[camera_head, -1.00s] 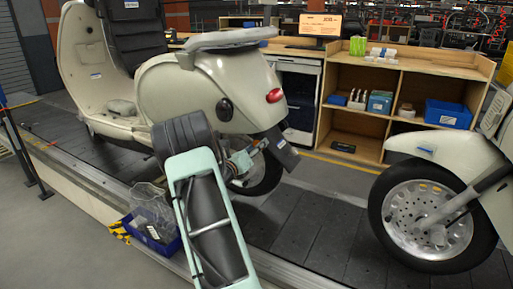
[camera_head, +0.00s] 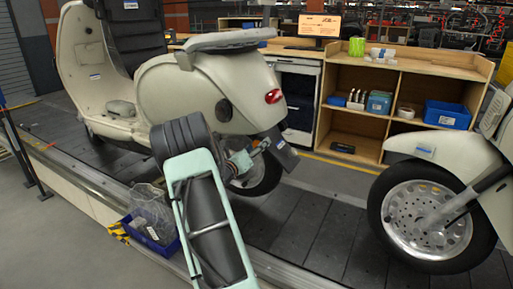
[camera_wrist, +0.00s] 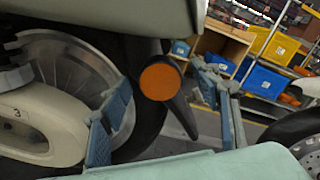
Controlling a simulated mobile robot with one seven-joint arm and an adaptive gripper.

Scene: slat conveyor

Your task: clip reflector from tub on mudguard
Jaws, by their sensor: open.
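The orange round reflector (camera_wrist: 160,82) shows in the wrist view against the dark mudguard (camera_wrist: 180,108) beside the wheel. It faces the camera and appears seated there; I cannot tell whether its clip is engaged. My gripper (camera_wrist: 161,78) is open, one finger on each side of the reflector, with visible gaps. In the head view my gripper (camera_head: 243,160) is at the rear of the cream scooter (camera_head: 180,95), beside the dark mudguard flap (camera_head: 283,149); the reflector is hidden there. The blue tub (camera_head: 165,249) stands at the conveyor edge with a clear bag in it.
A second scooter's wheel (camera_head: 425,212) stands on the slat conveyor (camera_head: 310,225) at the right. A wooden shelf (camera_head: 400,64) with blue bins is behind. The rear wheel (camera_wrist: 75,75) and a cream cover marked 3 (camera_wrist: 40,128) are close on the gripper's left.

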